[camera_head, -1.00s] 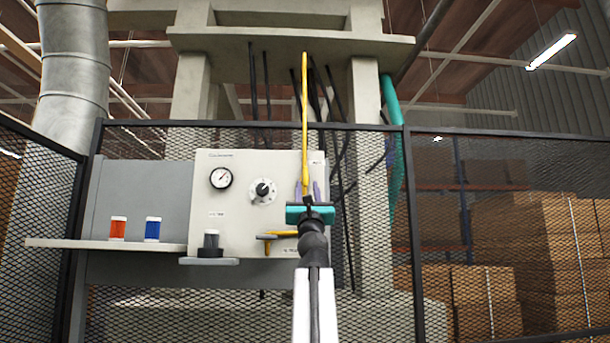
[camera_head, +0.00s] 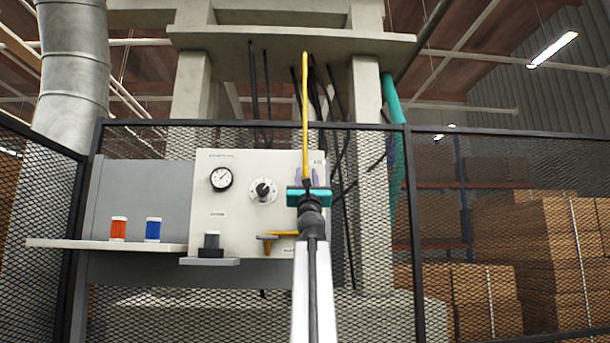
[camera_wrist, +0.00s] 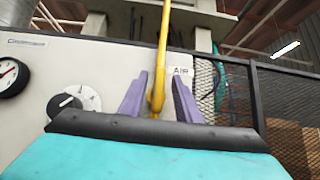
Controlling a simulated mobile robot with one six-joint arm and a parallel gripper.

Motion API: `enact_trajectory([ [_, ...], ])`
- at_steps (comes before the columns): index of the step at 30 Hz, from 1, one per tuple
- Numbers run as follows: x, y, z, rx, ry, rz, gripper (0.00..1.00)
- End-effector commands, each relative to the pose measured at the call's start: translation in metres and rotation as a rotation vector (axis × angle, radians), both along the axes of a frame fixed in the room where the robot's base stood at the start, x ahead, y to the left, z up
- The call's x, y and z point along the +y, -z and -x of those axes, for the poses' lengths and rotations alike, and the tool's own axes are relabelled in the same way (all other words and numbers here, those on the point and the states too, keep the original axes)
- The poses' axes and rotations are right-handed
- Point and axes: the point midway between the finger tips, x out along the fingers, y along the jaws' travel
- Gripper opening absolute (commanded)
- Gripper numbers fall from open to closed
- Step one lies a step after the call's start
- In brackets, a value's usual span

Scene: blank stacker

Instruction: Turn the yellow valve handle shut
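The yellow valve handle (camera_head: 284,233) sits low on the right of the pale control panel, reaching sideways to the right from a darker yellow body (camera_head: 267,242). My arm hides its right end, and it does not show in the wrist view. My gripper (camera_head: 307,175) is above and slightly right of the handle, in front of the panel. In the wrist view its purple fingers (camera_wrist: 160,78) stand apart. A yellow hose or pipe (camera_wrist: 161,50) runs down between them, with gaps on both sides. I cannot tell how close it is in depth.
The panel (camera_head: 235,200) carries a gauge (camera_head: 221,178) and a black knob (camera_head: 263,190). A grey-topped container (camera_head: 211,241) stands on a small ledge. Orange (camera_head: 118,228) and blue (camera_head: 153,229) containers stand on the left shelf (camera_head: 110,244). Mesh fencing (camera_head: 520,200) is at right.

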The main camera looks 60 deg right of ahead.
Motion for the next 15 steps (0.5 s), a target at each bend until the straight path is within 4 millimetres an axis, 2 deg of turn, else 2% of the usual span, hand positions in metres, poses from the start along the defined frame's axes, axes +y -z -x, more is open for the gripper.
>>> enact_trajectory([
  [13,0.0013,0.0016,0.0013,0.000,0.002,-0.001,0.30],
  [15,0.0012,0.0015,0.0014,0.000,0.002,-0.001,0.19],
])
